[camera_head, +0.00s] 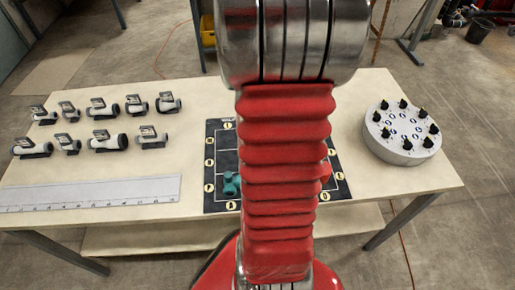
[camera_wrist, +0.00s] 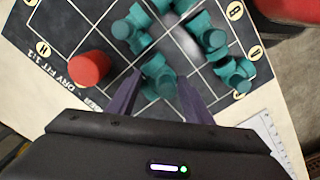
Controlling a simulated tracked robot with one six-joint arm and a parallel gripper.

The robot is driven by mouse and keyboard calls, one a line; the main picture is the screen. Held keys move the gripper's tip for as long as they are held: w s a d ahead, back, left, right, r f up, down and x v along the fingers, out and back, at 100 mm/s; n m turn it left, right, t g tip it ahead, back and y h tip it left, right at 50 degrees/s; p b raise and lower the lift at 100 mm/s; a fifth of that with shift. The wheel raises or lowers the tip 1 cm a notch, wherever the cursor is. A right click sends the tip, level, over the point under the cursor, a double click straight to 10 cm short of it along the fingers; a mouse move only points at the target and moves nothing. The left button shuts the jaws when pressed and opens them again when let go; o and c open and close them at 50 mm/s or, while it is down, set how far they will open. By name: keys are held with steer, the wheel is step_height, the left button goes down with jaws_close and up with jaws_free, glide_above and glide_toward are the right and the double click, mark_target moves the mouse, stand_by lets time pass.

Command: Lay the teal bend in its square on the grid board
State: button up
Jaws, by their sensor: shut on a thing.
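My gripper (camera_wrist: 159,77) shows in the wrist view, its two dark purple fingers on either side of a teal bend (camera_wrist: 157,80), shut on it. The held bend is over or on the dark grid board (camera_wrist: 62,18); I cannot tell whether it touches. Several other teal pieces lie on the board close by, one at the upper left (camera_wrist: 130,32) and one at the right (camera_wrist: 236,73). In the head view my red arm covers the middle of the grid board (camera_head: 212,150) and hides my gripper. Teal (camera_head: 231,184) shows left of the arm.
A red cylinder (camera_wrist: 90,68) stands on the board left of my fingers. In the head view, several white pipe-like pieces (camera_head: 103,142) sit at the table's left, above a long ruler (camera_head: 95,193). A round grey holder with black knobs (camera_head: 402,145) stands at the right.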

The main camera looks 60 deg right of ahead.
steer(key=shift+f, duration=1.85)
steer(key=shift+f, duration=0.1)
steer(key=o, duration=1.1)
step_height(320, 180, up, 12)
steer(key=shift+r, duration=0.15)
